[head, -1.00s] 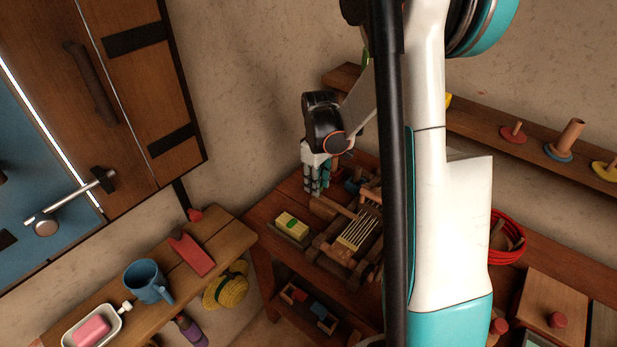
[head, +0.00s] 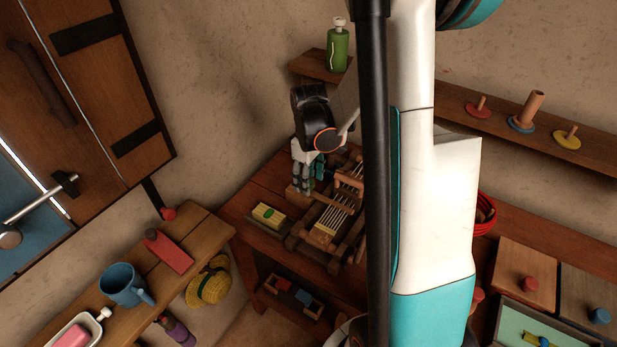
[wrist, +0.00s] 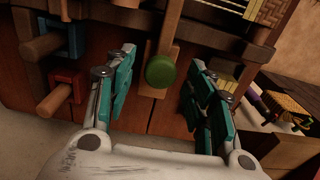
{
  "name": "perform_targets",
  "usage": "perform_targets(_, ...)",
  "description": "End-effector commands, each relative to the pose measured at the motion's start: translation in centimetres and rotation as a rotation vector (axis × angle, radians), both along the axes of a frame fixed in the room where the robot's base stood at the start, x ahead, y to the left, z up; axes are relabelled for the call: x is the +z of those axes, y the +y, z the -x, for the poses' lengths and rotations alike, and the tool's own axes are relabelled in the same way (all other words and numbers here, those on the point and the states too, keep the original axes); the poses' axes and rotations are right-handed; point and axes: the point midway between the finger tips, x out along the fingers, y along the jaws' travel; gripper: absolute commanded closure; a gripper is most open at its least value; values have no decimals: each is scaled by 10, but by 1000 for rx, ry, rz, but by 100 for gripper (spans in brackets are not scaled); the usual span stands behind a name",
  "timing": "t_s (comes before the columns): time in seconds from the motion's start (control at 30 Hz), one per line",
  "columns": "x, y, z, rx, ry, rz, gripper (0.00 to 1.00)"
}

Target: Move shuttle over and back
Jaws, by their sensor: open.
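The wooden loom (head: 326,233) with pale warp threads stands on the table. In the wrist view, a round green knob (wrist: 160,71) sits on a wooden bar (wrist: 167,40) reaching out from the loom's frame. I cannot tell for sure whether this is the shuttle. My gripper (head: 302,190) points down at the loom's far left corner. In the wrist view my gripper (wrist: 165,105) is open, with teal-padded fingers either side of the green knob and nothing held. The fingers are apart from the knob. In the head view the knob is hidden.
A yellow block with a green spot (head: 268,214) lies left of the loom. Red (wrist: 66,82) and blue (wrist: 75,40) blocks with wooden pegs are at the wrist view's left. A side bench holds a blue mug (head: 122,284). A green bottle (head: 338,50) stands on a shelf behind my gripper.

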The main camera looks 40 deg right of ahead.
Motion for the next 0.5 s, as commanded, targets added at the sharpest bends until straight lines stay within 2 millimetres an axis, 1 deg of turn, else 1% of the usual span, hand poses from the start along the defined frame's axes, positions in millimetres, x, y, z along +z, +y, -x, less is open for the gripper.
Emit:
perform_targets(0.17, 6, 0, 0, 0, 0, 0, 51)
perform_targets(0.27, 18, 0, 0, 0, 0, 0, 51)
perform_targets(0.37, 35, 0, 1, 0, 0, 0, 51)
perform_targets(0.5, 64, 0, 1, 0, 0, 0, 51)
